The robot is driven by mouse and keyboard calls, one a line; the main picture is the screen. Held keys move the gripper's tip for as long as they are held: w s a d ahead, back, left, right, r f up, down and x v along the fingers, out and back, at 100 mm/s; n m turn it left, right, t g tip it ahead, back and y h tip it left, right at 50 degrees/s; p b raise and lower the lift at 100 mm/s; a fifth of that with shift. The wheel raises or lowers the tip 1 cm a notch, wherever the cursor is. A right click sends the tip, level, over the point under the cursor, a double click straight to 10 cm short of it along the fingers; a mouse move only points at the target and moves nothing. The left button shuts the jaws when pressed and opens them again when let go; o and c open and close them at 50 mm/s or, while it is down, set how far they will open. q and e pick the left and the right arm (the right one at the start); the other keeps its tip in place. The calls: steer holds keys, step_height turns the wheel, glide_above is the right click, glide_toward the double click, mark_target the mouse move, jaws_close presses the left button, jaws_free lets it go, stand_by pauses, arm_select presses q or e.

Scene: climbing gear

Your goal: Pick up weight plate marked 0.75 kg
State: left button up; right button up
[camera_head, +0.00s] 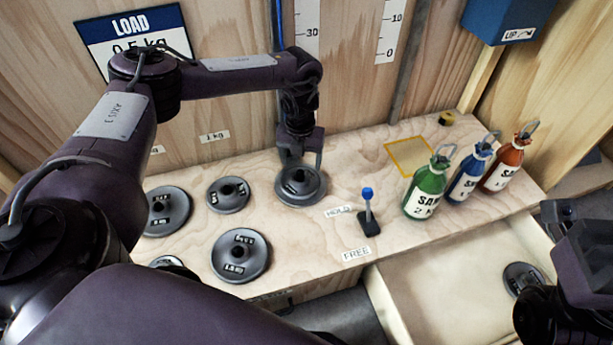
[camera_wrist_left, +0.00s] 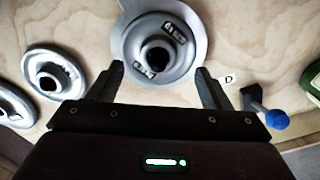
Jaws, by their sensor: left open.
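A dark round weight plate (camera_head: 300,190) lies on the wooden bench under my left gripper (camera_head: 302,160). In the left wrist view this plate (camera_wrist_left: 135,48) has a centre hole and small labels I cannot read for sure; a wider grey disc edge shows around it. My left gripper (camera_wrist_left: 160,80) is open, its fingers apart with nothing held between them. Other plates lie to the left: a small one (camera_head: 222,185), one behind my arm (camera_head: 159,225) and a larger one (camera_head: 226,267) nearer the front. I cannot tell which is marked 0.75 kg. My right arm shows at lower right; its jaws are unclear.
A blue-knobbed lever (camera_head: 368,215) stands right of the plate, between HOLD and FREE labels. Green (camera_head: 424,195), blue (camera_head: 466,185) and red (camera_head: 504,168) sand bottles stand further right. An open drawer (camera_head: 440,300) holds another plate (camera_head: 520,280). A LOAD sign (camera_head: 130,22) hangs behind.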

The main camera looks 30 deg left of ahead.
mark_target(300, 171)
arm_select(q)
steer(key=f+b, duration=0.1)
steer(key=f, duration=0.1)
steer(key=f+b, duration=0.1)
steer(key=f, duration=0.1)
steer(key=s+f+b, duration=0.1)
steer(key=f, duration=0.1)
steer(key=shift+r, duration=0.1)
steer(key=shift+w, duration=0.1)
jaws_close()
